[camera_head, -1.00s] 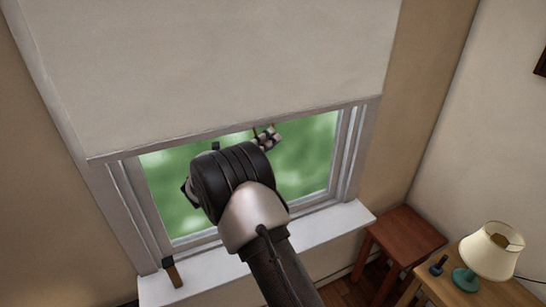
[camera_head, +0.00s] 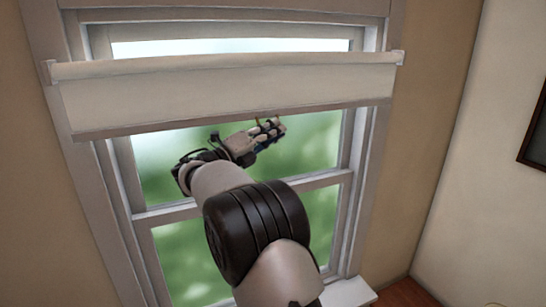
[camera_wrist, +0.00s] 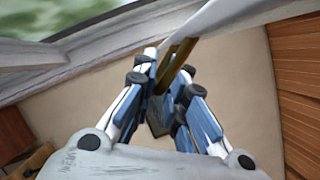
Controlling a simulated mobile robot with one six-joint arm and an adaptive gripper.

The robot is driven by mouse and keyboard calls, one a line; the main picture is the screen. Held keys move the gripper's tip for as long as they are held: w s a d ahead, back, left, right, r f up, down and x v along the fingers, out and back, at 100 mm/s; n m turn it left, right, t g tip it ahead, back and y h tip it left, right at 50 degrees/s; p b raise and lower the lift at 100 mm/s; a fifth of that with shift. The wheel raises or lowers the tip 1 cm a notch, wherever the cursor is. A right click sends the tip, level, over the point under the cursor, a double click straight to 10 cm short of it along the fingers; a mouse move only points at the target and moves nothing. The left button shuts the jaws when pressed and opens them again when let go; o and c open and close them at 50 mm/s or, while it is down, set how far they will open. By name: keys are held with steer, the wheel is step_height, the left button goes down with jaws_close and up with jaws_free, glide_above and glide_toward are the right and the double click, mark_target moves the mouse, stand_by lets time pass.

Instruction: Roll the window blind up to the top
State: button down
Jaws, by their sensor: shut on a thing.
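The off-white blind (camera_head: 220,95) hangs as a short strip across the upper part of the window (camera_head: 310,215), its lower bar (camera_head: 225,121) slightly slanted in the picture. Glass shows above and below the strip. My gripper (camera_head: 268,132) is just under the lower bar, right of its middle. In the wrist view my gripper (camera_wrist: 164,88) is shut on a brown pull tab (camera_wrist: 178,62), which runs up to the pale edge of the blind (camera_wrist: 215,24). The fingers hide part of the tab.
The white window sill (camera_head: 348,293) shows at the lower right. A dark-framed picture (camera_head: 536,140) hangs on the right wall.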

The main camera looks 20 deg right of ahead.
step_height(320, 180, up, 7)
steer(key=shift+f, duration=0.2)
stand_by(0.3)
steer(key=c, duration=1.8)
jaws_free()
steer(key=shift+o, duration=0.2)
steer(key=shift+f, duration=0.1)
steer(key=v, duration=1.2)
